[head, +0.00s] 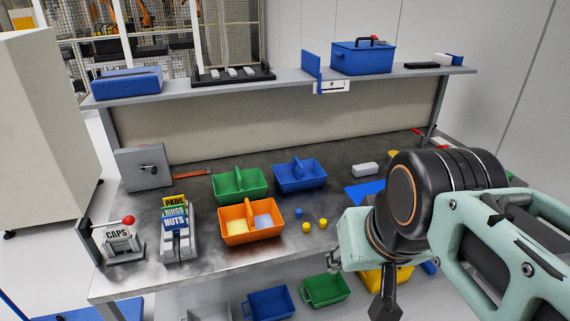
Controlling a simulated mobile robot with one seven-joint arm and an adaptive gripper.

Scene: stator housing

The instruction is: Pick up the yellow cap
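Two small yellow caps lie close together on the dark metal workbench (200,283): one yellow cap (306,227) to the left and another yellow cap (323,223) just to its right. A small blue piece (299,212) lies just behind them.
A CAPS holder (122,255) and a PADS, RINGS and NUTS holder (178,246) stand left. My arm hides the bench's right part. A raised shelf (220,88) spans the back.

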